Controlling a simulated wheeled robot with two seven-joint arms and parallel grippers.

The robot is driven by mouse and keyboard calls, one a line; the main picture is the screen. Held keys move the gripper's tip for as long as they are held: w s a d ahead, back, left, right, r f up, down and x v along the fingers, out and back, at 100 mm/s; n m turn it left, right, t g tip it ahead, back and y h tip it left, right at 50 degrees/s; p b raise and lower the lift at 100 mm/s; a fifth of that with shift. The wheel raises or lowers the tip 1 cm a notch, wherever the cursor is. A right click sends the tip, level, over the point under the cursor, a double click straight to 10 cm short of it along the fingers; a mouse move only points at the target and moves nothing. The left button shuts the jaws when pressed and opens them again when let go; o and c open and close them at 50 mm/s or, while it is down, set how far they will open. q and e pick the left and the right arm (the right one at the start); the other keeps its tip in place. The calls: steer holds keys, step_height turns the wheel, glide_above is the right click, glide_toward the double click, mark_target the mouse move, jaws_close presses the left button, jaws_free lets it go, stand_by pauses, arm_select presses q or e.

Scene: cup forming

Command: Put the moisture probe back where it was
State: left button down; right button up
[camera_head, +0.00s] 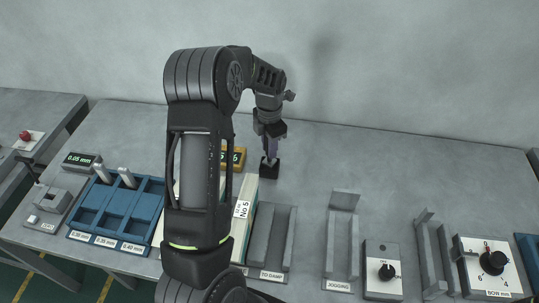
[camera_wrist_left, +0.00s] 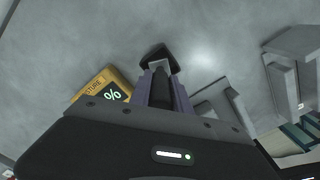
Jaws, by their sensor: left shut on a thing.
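My left gripper (camera_head: 270,152) points down at the back of the bench. In the left wrist view its purple-grey fingers (camera_wrist_left: 162,85) are shut on a dark, slim thing, which I take to be the moisture probe (camera_wrist_left: 161,88). A small black block (camera_head: 270,170) is directly below the fingertips. It also shows past the fingertips in the left wrist view (camera_wrist_left: 156,53). I cannot tell whether the probe is inside this block or just above it. The yellow moisture meter (camera_head: 239,157) stands just left of it, partly behind my arm, and shows a % sign in the left wrist view (camera_wrist_left: 105,90).
A blue compartment tray (camera_head: 150,205) with two light cylinders is on the left. A pale box marked No 5 (camera_head: 245,195), grey channels (camera_head: 290,240) and knob boxes (camera_head: 382,268) line the front. The back right of the bench is clear.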

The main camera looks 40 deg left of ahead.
arm_select(q)
steer(key=shift+f, duration=1.85)
steer(key=shift+f, duration=0.25)
steer(key=c, duration=1.2)
jaws_free()
steer(key=shift+r, duration=0.1)
steer(key=shift+r, duration=0.1)
step_height(320, 180, up, 12)
steer(key=shift+r, duration=0.1)
